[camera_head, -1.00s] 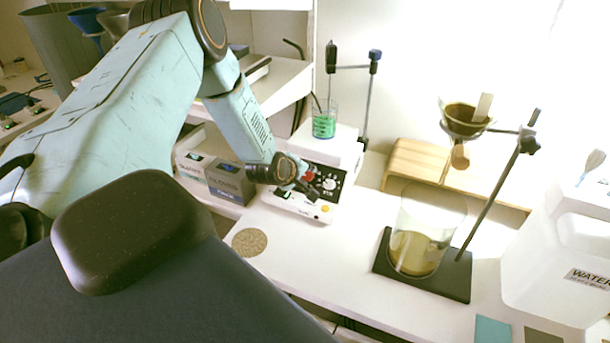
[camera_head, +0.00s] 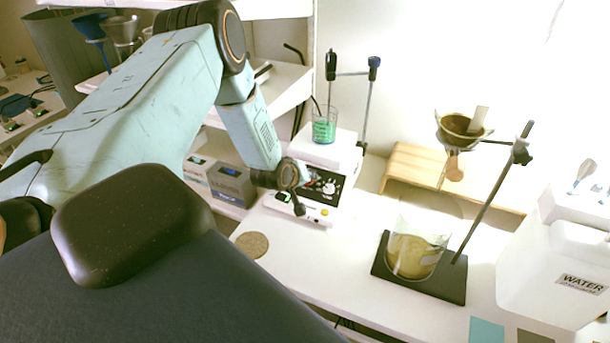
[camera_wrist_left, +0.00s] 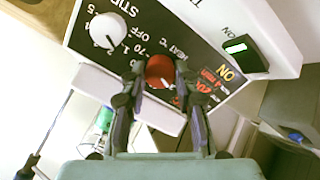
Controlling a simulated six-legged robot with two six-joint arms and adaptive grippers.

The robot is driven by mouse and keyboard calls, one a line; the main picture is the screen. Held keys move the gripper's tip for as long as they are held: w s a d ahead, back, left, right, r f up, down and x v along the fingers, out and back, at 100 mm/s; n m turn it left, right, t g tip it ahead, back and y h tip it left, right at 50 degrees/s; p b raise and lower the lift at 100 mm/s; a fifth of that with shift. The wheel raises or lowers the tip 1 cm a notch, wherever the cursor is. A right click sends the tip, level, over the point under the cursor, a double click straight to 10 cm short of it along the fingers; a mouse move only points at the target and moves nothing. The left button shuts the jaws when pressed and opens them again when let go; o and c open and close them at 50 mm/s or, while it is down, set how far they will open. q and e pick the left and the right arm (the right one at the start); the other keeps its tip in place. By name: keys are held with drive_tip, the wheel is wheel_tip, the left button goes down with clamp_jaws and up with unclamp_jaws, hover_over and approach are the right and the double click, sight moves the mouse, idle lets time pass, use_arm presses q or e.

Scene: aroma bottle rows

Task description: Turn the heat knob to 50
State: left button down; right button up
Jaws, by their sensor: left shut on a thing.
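The red heat knob (camera_wrist_left: 159,71) sits on the black front panel of the white hotplate stirrer (camera_head: 328,151), beside printed HEAT and temperature numbers. In the left wrist view, my left gripper (camera_wrist_left: 158,82) has one finger on each side of the knob and is shut on it. The scale is upside down and partly covered, so I cannot read the setting. A white stir knob (camera_wrist_left: 107,30) is on the same panel, clear of the fingers. In the head view, my left gripper (camera_head: 303,187) is at the panel and hides much of it. My right gripper is not in view.
A beaker of green liquid (camera_head: 324,127) stands on the hotplate, with a stand behind it. Boxes (camera_head: 231,184) are left of it. To the right are a glass beaker (camera_head: 415,252) on a black stand base, a funnel (camera_head: 462,128) and a water container (camera_head: 553,265).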

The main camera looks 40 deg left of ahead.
use_arm(q)
drive_tip(key=m+p, duration=0.1)
drive_tip(key=m, duration=0.1)
drive_tip(key=m+p, duration=0.1)
drive_tip(key=m, duration=0.1)
drive_tip(key=shift+s+d+m+p, duration=0.15)
drive_tip(key=shift+m+p, duration=0.15)
drive_tip(key=m+p, duration=0.2)
drive_tip(key=m, duration=0.2)
drive_tip(key=shift+f+m+p, duration=0.1)
drive_tip(key=shift+m+p, duration=0.2)
drive_tip(key=shift+p, duration=0.05)
drive_tip(key=m+p, duration=0.2)
drive_tip(key=m, duration=0.2)
drive_tip(key=shift+y, duration=0.4)
drive_tip(key=shift+s+f+m+p, duration=0.15)
drive_tip(key=shift+m+p, duration=0.75)
drive_tip(key=shift+m, duration=1.3)
